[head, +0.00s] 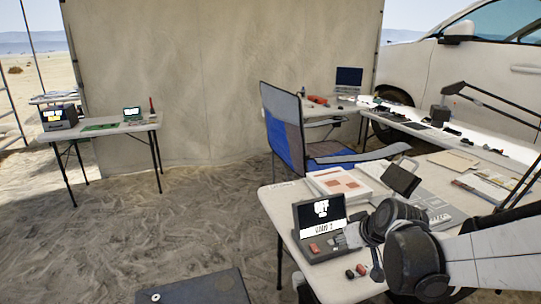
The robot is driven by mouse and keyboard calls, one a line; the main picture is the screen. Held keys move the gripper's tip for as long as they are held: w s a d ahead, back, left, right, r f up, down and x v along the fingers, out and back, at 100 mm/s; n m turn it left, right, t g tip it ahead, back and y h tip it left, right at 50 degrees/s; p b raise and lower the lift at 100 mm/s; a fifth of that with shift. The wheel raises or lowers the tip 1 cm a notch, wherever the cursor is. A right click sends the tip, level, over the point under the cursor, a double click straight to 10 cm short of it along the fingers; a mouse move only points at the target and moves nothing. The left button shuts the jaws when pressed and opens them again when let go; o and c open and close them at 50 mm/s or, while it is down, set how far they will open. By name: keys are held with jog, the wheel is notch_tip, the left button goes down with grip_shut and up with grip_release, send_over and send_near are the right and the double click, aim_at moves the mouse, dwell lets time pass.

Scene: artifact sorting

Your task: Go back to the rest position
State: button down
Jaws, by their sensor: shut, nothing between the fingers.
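My gripper (347,238) is at the end of my arm, which reaches in from the right edge over the near table (290,212). It is shut and looks empty, though its fingers are small and partly hidden by my dark wrist joint. It is just right of a dark open case (319,222) with a lit screen in its lid. A small red object (314,248) lies in the case's base. A small red piece (361,270) and a dark piece lie on the table in front of the gripper.
A blue folding chair (285,130) stands behind the near table. Books (340,183) and a black lamp arm (490,97) are close to my arm. A far table (100,130) with devices stands at left. The sandy floor between is open; a dark panel (200,288) is at the bottom.

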jog(key=s+a+r+m+h, duration=0.1)
jog(key=s+r, duration=0.2)
jog(key=s, duration=0.7)
jog(key=s+a+r+m+g+h, duration=0.1)
jog(key=s+r+m, duration=0.1)
jog(key=s, duration=0.9)
jog(key=shift+s+r, duration=0.2)
jog(key=shift+r, duration=0.55)
jog(key=shift+a, duration=0.1)
